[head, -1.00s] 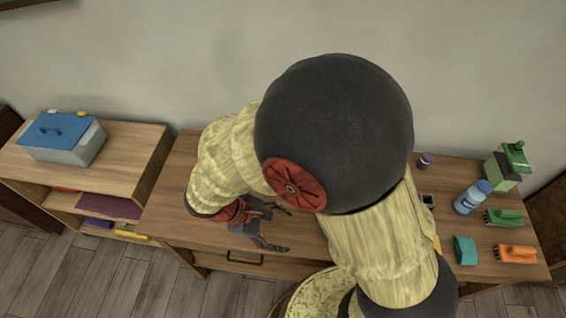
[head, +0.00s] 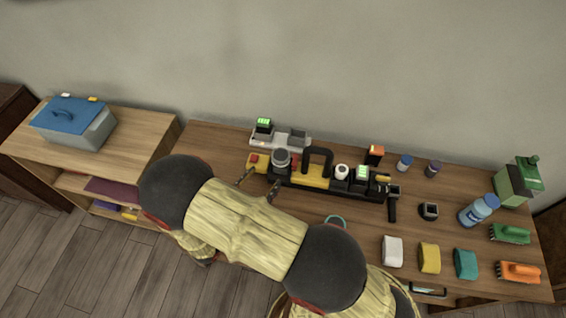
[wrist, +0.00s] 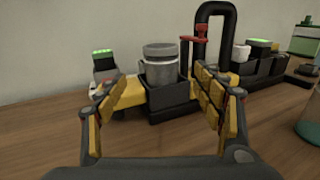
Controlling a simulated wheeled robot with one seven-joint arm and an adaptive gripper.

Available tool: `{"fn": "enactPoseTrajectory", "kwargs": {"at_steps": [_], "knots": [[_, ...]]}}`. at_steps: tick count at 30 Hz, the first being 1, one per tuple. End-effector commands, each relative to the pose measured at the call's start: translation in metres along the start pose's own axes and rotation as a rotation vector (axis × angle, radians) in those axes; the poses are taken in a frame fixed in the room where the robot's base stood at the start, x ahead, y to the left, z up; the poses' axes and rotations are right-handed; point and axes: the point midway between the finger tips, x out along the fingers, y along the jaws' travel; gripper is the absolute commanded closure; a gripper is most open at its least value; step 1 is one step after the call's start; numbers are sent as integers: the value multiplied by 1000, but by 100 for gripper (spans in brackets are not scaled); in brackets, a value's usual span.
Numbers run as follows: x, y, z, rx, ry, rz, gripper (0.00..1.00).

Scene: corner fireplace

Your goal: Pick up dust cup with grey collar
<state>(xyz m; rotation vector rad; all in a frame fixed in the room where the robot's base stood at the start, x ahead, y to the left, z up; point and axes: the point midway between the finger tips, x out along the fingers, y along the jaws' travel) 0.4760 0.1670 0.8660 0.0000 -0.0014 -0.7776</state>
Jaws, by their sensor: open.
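The dust cup with the grey collar (head: 281,157) stands upright in a black holder at the left end of the yellow and black device on the table. In the wrist view the same cup (wrist: 160,65) is a grey cylinder with a wider grey top, its lower part hidden in the black holder (wrist: 168,92). My gripper (head: 259,183) is open and empty just in front of the cup. In the wrist view, the fingers of my gripper (wrist: 160,92) lie left and right of the cup, with the cup beyond them and apparently untouched.
A black handle (head: 318,156) rises right of the cup. A grey charger with a green-lit block (head: 264,126) sits behind. Small jars (head: 404,162) stand farther right. White, yellow and teal pads (head: 429,258), brushes (head: 510,234) and a blue bottle (head: 480,210) occupy the table's right.

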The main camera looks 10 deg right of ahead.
Motion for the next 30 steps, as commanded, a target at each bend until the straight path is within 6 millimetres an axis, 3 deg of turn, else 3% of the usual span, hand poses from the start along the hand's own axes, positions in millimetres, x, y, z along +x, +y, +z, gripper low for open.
{"fn": "enactPoseTrajectory", "kwargs": {"at_steps": [18,27,30], "knots": [[71,-2,3,0,1,-7,32],[76,-2,4,0,1,-6,32],[76,-2,4,-1,1,-6,37]]}}
